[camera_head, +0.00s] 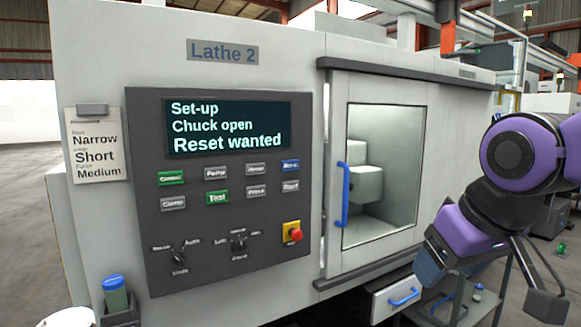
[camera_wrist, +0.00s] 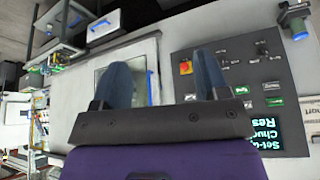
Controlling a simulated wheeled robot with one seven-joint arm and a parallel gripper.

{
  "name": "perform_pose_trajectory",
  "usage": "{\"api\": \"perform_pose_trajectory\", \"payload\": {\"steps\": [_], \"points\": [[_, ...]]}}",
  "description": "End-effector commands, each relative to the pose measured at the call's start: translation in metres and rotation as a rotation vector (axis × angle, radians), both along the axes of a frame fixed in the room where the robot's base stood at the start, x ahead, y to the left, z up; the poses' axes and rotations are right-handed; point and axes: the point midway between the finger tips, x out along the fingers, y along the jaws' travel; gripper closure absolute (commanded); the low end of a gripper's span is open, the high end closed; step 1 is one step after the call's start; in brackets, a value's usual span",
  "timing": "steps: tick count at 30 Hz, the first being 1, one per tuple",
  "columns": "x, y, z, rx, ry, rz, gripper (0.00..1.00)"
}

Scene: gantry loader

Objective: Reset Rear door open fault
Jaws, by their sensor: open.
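The Lathe 2 control panel (camera_head: 140,230) faces me in the head view. Its screen (camera_head: 228,126) reads "Set-up", "Chuck open", "Reset wanted" and names no rear door. Below are two rows of buttons, including a blue one (camera_head: 290,166) and green ones (camera_head: 171,178) (camera_head: 217,197); most labels are blurred. A red stop button (camera_head: 295,235) sits on a yellow plate. My gripper (camera_wrist: 165,80) is open and empty in the wrist view, its blue fingers spread before the lathe front. In the head view it is right of the panel. The rear door is not seen.
The front door (camera_head: 385,255) has a window and a blue handle (camera_head: 343,195) and looks shut. A drawer (camera_head: 393,296) is below it. A card (camera_head: 97,145) hangs left of the panel, above a green, blue-capped bottle (camera_head: 115,296). Open floor lies left.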

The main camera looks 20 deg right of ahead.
Motion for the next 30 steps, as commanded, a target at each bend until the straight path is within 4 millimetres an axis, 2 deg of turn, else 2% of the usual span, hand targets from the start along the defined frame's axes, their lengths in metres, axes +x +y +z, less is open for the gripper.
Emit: {"api": "perform_pose_trajectory", "payload": {"steps": [1,6,9,30], "points": [[0.0000,0.0000,-0.0001,0.000,0.000,0.000,0.41],[0.0001,0.0000,0.0000,0.000,0.000,0.000,0.80],[0.0002,0.0000,-0.0001,0.000,0.001,0.000,1.00],[0.0002,0.0000,-0.0001,0.000,0.001,0.000,1.00]]}}
